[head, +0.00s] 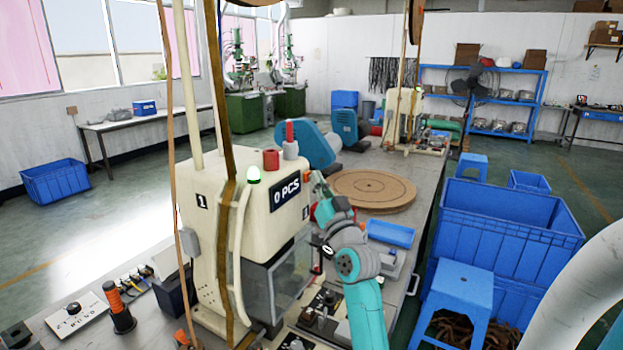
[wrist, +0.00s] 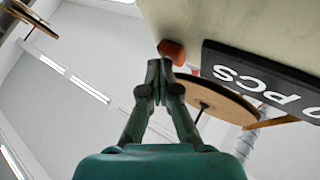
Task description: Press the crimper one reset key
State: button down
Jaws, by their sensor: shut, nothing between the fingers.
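Crimper one (head: 240,215) is the cream machine marked 1, with a dark display (head: 286,193) reading 0 PCS. In the head view my arm reaches up beside the machine's right side.
A brown round disc (head: 370,190) lies on the bench behind my arm, with a blue tray (head: 390,234) in front. A clear guard (head: 292,278) covers the machine's lower front. Blue crates (head: 505,240) and a blue stool (head: 463,290) stand on the right.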

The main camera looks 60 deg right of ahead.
jog(key=shift+s, duration=0.95)
jog(key=shift+s+d, duration=0.15)
jog(key=shift+s, duration=1.1)
jog(key=shift+s+d, duration=0.1)
jog(key=shift+s, duration=1.15)
